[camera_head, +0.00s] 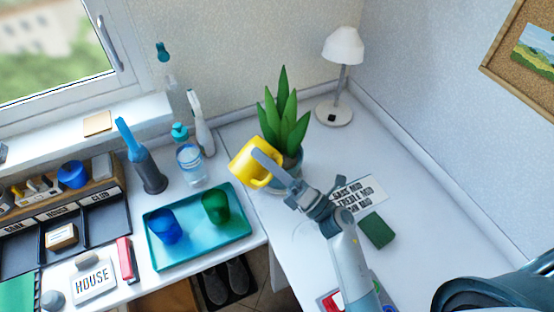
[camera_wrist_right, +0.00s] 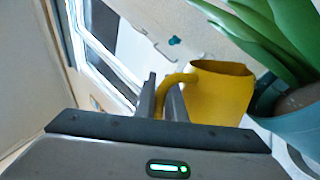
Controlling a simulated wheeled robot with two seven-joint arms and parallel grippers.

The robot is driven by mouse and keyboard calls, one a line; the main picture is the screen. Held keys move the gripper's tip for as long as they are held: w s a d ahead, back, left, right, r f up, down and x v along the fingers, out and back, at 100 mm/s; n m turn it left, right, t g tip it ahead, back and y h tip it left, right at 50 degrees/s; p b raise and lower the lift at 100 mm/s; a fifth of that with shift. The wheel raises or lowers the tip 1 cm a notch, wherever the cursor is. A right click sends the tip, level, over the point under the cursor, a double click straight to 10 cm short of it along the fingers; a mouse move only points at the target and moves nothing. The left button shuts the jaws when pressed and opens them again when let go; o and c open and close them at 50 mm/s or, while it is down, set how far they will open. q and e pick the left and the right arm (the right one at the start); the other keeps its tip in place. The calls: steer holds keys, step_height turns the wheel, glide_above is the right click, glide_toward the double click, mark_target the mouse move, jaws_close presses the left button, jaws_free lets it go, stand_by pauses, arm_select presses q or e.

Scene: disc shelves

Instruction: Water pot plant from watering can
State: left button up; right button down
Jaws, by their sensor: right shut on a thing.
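A yellow watering can (camera_head: 252,164) is held up in front of the potted plant (camera_head: 284,112) in the head view, and it looks tilted. My right gripper (camera_head: 270,162) is shut on its handle. In the right wrist view the can (camera_wrist_right: 217,92) hangs from its curved handle between the fingers (camera_wrist_right: 162,98). The plant's blue-grey pot (camera_wrist_right: 288,125) is right beside the can there, with soil partly visible and long green leaves above. I cannot tell whether can and pot touch. No water stream shows. My left gripper is not in view.
A teal tray (camera_head: 190,258) with a blue cup (camera_head: 164,226) and a green cup (camera_head: 215,206) lies left of the can. Bottles stand behind it. A white lamp (camera_head: 342,62) stands behind the plant. A lettered card (camera_head: 358,194) and green block (camera_head: 377,231) lie right of my arm.

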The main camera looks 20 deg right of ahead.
mark_target(254, 179)
steer(key=n, duration=0.1)
steer(key=a+n+g, duration=0.1)
steer(key=n+g+y, duration=0.1)
steer(key=n, duration=0.1)
steer(key=shift+s+a+r, duration=0.1)
steer(key=shift+s+a, duration=0.2)
steer(key=shift+s, duration=0.05)
steer(key=shift+a+f+n, duration=0.2)
steer(key=shift+n, duration=0.2)
steer(key=shift+s+f, duration=0.1)
steer(key=shift+s+a+f+n+g+b, duration=0.1)
steer(key=shift+a+f+n+g+b, duration=0.3)
steer(key=shift+n, duration=0.1)
steer(key=shift+s+a+f+n+g, duration=0.25)
steer(key=shift+a+f+n+g, duration=0.1)
steer(key=shift+a+n, duration=0.2)
steer(key=shift+a+f, duration=0.1)
stand_by(0.6)
steer(key=s+a+f+n+g+h+p, duration=0.1)
steer(key=s+a+f+n+g+p, duration=0.1)
steer(key=a+n, duration=0.4)
steer(key=s+n+p, duration=0.1)
steer(key=p, duration=0.1)
steer(key=shift+g+h+p, duration=0.35)
steer(key=shift+h+p, duration=0.05)
